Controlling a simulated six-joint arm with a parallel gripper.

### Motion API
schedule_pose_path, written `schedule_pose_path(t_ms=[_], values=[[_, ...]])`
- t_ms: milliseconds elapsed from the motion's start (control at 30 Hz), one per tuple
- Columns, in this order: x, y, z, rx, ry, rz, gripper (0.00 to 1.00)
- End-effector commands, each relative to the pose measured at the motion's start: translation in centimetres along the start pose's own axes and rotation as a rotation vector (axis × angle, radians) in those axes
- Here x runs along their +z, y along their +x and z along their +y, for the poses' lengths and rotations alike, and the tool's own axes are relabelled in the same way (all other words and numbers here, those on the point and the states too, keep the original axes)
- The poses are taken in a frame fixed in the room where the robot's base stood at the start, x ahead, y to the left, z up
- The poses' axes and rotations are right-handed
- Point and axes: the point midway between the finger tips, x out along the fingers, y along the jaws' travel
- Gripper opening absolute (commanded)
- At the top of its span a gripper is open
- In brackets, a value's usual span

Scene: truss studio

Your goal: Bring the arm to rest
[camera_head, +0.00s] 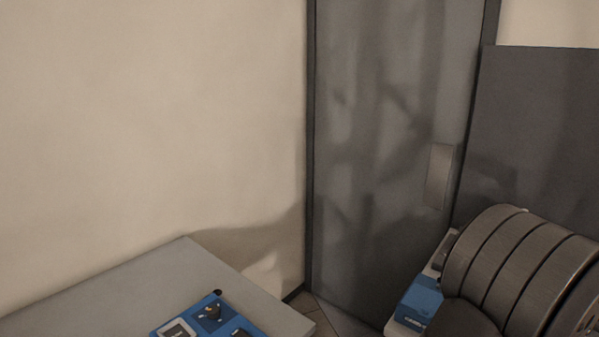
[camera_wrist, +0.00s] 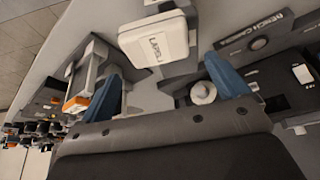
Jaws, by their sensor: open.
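My gripper (camera_wrist: 162,74) shows in the wrist view, its two blue fingers wide apart and nothing held between them. A small white round piece (camera_wrist: 203,92) sits beside the right finger. I cannot tell how far the fingertips are above these things. The gripper is not in the head view.
In the wrist view, a grey rack with an orange-ended part (camera_wrist: 76,104) stands left of the gripper. At right lies a dark device with a white face (camera_wrist: 302,75). In the head view are a grey table (camera_head: 130,285), a blue tray (camera_head: 168,322) and a grey door (camera_head: 375,130).

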Motion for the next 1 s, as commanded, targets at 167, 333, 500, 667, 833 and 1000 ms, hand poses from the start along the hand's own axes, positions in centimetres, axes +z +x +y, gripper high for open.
schedule_pose_path(t_ms=[167, 333, 500, 667, 833, 1000], values=[[1.1, 2.4, 0.0, 0.000, 0.000, -0.005, 0.92], [1.2, -0.6, 0.0, 0.000, 0.000, 0.004, 0.92], [1.2, -3.9, 0.0, 0.000, 0.000, 0.003, 0.92], [1.2, -7.1, 0.0, 0.000, 0.000, 0.002, 0.92], [1.4, -7.4, 0.0, 0.000, 0.000, -0.007, 0.92], [1.4, -3.9, 0.0, 0.000, 0.000, -0.006, 0.92]])
